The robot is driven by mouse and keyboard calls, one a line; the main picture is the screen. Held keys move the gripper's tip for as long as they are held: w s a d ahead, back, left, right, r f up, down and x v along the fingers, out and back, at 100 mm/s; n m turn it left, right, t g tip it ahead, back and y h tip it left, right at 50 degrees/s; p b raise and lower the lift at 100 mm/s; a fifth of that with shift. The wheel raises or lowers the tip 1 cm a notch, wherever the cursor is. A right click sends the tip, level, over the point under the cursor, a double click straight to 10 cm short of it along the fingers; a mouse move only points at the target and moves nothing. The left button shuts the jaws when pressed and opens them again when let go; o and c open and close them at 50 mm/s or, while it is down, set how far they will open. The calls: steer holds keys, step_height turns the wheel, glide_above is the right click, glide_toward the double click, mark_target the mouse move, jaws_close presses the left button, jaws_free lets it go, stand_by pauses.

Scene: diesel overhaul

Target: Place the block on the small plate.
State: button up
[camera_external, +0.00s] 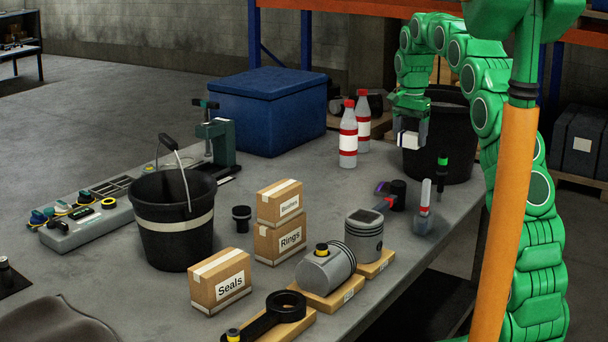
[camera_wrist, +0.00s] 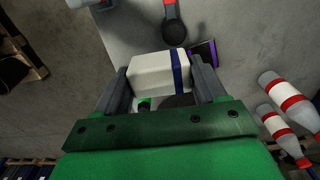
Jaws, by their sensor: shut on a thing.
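My gripper (camera_external: 409,134) is raised at the right part of the workbench, in front of the large black bin. It is shut on a white block (camera_external: 408,141). In the wrist view the block (camera_wrist: 155,75), with a dark blue stripe near its right end, sits between the two grey fingers of my gripper (camera_wrist: 163,86). It appears clear of the bench. No thing is plainly recognisable as the small plate. A dark flat item with a purple edge (camera_wrist: 203,53) lies just beyond the block in the wrist view; I cannot tell whether it is the plate.
Two white bottles with red caps (camera_external: 348,135) stand left of my gripper. The black bin (camera_external: 438,145) is behind it. A green-topped tool (camera_external: 442,168), a grey piston (camera_external: 364,235) and cardboard boxes (camera_external: 280,203) stand nearer the front. A blue chest (camera_external: 267,112) is at the back.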

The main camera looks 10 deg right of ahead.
steer(key=shift+w+d+f, duration=0.1)
steer(key=shift+w+d, duration=0.1)
steer(key=shift+w, duration=0.15)
step_height(320, 180, down, 2)
steer(key=shift+s, duration=0.1)
steer(key=shift+w+a+f, duration=0.1)
steer(key=shift+w+f, duration=1.95)
steer(key=shift+w, duration=0.2)
steer(key=shift+w+f, duration=2)
steer(key=shift+w, duration=0.25)
steer(key=shift+w+a+f, duration=0.1)
steer(key=shift+w+f, duration=1.95)
steer(key=shift+w, duration=0.2)
steer(key=shift+w+f, duration=0.35)
steer(key=shift+f, duration=1.5)
steer(key=shift+f, duration=0.15)
